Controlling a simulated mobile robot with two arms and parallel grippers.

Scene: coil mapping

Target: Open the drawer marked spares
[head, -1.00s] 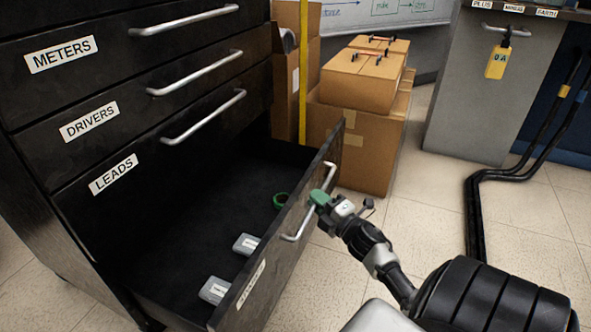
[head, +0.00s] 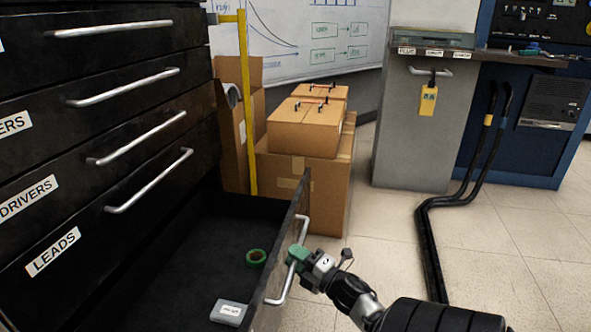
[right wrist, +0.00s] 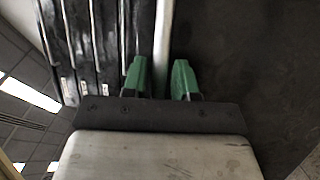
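The bottom drawer (head: 190,244) of the black cabinet stands pulled far out. Its front panel (head: 271,279) is seen nearly edge-on, and no label on it can be read now. My right gripper (head: 297,255), with green fingertips, is at this drawer's silver handle (head: 280,298). My left gripper is not in view.
The closed drawers above include one marked LEADS (head: 53,251) and one marked DRIVERS (head: 28,198). Green tape (head: 256,258) and a small grey box (head: 229,312) lie in the open drawer. Cardboard boxes (head: 325,205) stand behind it. Black cables (head: 432,245) cross the floor at right.

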